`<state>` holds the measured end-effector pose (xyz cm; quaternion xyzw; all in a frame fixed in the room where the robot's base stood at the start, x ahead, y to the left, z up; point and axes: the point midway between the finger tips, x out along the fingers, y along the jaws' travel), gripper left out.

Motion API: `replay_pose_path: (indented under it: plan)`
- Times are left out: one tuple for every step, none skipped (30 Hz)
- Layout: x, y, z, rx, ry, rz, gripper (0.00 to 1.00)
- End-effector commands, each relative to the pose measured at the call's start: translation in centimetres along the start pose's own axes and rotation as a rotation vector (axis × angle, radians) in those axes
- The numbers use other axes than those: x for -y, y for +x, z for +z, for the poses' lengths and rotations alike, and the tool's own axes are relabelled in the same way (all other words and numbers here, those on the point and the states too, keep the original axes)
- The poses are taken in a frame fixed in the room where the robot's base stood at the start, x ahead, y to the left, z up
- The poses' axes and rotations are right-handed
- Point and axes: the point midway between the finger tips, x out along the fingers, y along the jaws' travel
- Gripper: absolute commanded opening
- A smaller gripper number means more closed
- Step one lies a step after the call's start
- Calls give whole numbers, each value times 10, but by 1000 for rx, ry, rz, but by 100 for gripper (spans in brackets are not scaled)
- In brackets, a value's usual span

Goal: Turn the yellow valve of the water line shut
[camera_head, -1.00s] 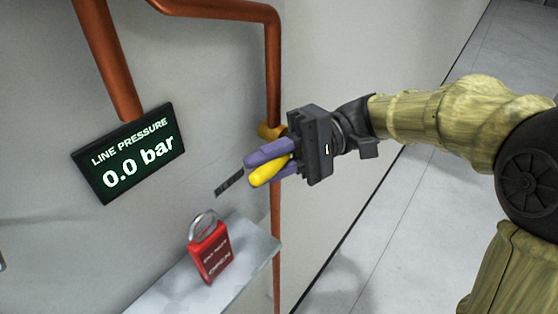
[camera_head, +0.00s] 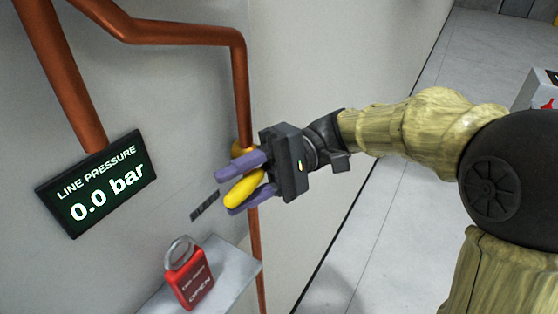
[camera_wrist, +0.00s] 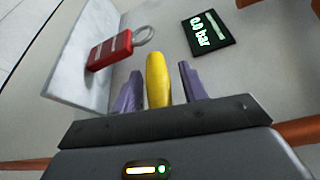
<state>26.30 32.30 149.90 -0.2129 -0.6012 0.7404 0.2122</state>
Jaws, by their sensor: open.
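The yellow valve handle (camera_head: 244,188) sticks out from the copper water line (camera_head: 241,95) on the grey wall. A brass-coloured valve body (camera_head: 240,150) shows on the pipe behind my gripper. My gripper (camera_head: 243,180) is open, with one purple finger above the handle and one below it. In the wrist view the handle (camera_wrist: 158,80) stands between the two fingers (camera_wrist: 160,88), with a visible gap on the right side and a narrower one on the left. The line pressure display (camera_head: 97,183) reads 0.0 bar.
A red padlock (camera_head: 188,275) with a metal shackle stands on a grey shelf (camera_head: 232,270) below the valve. Open floor (camera_head: 385,225) lies to the right.

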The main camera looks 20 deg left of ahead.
Motion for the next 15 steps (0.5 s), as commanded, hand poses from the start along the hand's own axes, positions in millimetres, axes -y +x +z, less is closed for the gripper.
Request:
replay_pose_path:
  plan:
    - [-1, -2, 0, -1, 0, 0, 43]
    - [-1, -3, 0, -1, 0, 0, 43]
    - [-1, -6, -1, -2, 0, -1, 43]
    - [-1, -8, -1, -2, -1, -1, 43]
    - [-2, -12, -1, -3, -1, -1, 43]
    - [-2, -17, -1, -3, -1, -1, 43]
    - [-3, -21, -1, -4, -1, -1, 43]
    - [-3, -26, -1, -4, -2, -1, 43]
    - [-4, -33, -1, -5, -2, 0, 43]
    - [-4, -39, -2, -4, -1, -1, 43]
    - [-4, -45, -2, -4, -1, -1, 43]
    - [-4, -53, -2, -3, -2, 0, 43]
    - [-4, -59, -1, -3, -2, 0, 43]
    - [-3, -64, -1, -4, -1, 0, 43]
    - [-2, -71, -1, -2, -1, -2, 43]
